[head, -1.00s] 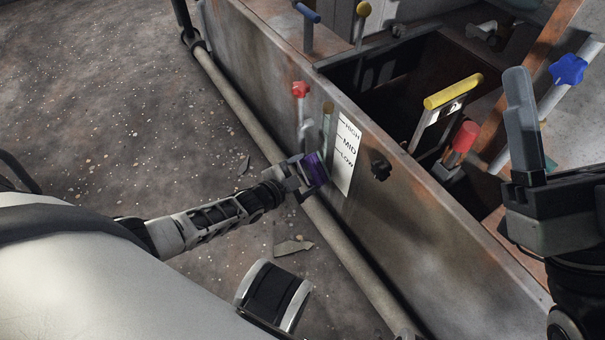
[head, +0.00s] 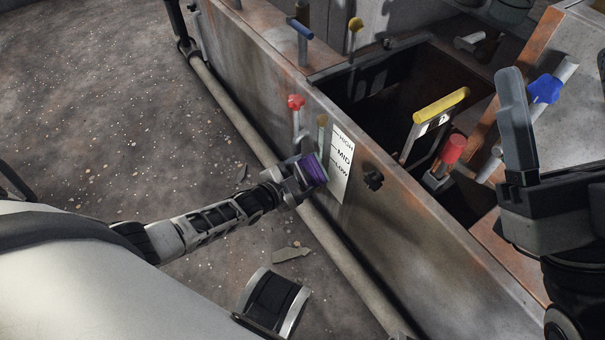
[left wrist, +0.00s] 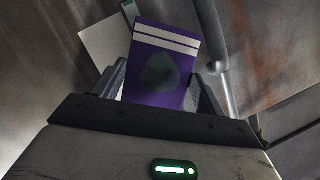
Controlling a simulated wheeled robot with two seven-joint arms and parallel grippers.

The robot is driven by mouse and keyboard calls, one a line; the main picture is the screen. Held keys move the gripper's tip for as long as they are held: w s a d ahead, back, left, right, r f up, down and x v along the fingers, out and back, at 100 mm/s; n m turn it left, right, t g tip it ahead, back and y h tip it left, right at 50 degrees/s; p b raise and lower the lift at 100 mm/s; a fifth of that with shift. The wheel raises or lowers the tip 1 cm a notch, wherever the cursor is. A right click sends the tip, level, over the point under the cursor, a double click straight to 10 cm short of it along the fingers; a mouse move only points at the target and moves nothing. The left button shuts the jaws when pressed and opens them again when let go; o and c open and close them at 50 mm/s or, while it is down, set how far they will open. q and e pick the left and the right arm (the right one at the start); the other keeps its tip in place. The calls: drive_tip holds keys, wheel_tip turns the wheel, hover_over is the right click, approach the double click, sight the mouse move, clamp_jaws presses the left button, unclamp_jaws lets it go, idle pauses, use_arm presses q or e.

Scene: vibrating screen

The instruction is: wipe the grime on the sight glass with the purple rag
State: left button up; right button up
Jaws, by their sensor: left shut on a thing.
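The purple rag (head: 313,169) is in my left gripper (head: 303,174), which is shut on it against or close to the tank's side wall. In the left wrist view the rag (left wrist: 178,92) stands between the fingers, with two white stripes and a dark blotch on its face. The sight glass (head: 322,130) is an upright tube left of the white HIGH/MID/LOW scale (head: 341,160). Its lower part is hidden behind the rag and gripper. I cannot make out the grime or confirm contact. My right gripper (head: 517,120) is at the right edge, apart from the tank's side wall; its opening is unclear.
A red-knobbed valve (head: 296,103) stands just left of the sight glass, and a black knob (head: 373,180) sits right of the scale. A pipe (head: 330,240) runs along the tank's foot. A yellow-handled lever (head: 440,104) and a red-topped handle (head: 453,150) rise by the opening.

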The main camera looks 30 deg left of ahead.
sight(306, 180)
use_arm(q)
drive_tip(key=shift+w+d+r+p, duration=0.1)
drive_tip(key=shift+w+r+p, duration=0.05)
drive_tip(key=shift+r+p, duration=1.4)
drive_tip(key=shift+w+d+r+p, duration=0.1)
drive_tip(key=shift+r+p, duration=1.25)
drive_tip(key=shift+r, duration=0.35)
drive_tip(key=shift+s+a+f, duration=0.15)
drive_tip(key=shift+s+f, duration=0.05)
drive_tip(key=shift+f, duration=0.15)
wheel_tip(306, 180, down, 9)
drive_tip(key=b, duration=0.9)
drive_tip(key=shift+w+f, duration=0.1)
drive_tip(key=shift+s+a, duration=0.3)
drive_tip(key=shift+s, duration=0.25)
drive_tip(key=shift+s+a+p, duration=0.35)
drive_tip(key=shift+s+p, duration=0.05)
drive_tip(key=shift+s, duration=0.15)
drive_tip(key=shift+s+a+p, duration=0.3)
drive_tip(key=shift+s+p, duration=0.05)
drive_tip(key=shift+s, duration=0.2)
drive_tip(key=shift+s+a, duration=0.3)
drive_tip(key=shift+s, duration=0.2)
drive_tip(key=shift+s+a, duration=0.3)
drive_tip(key=shift+s, duration=0.2)
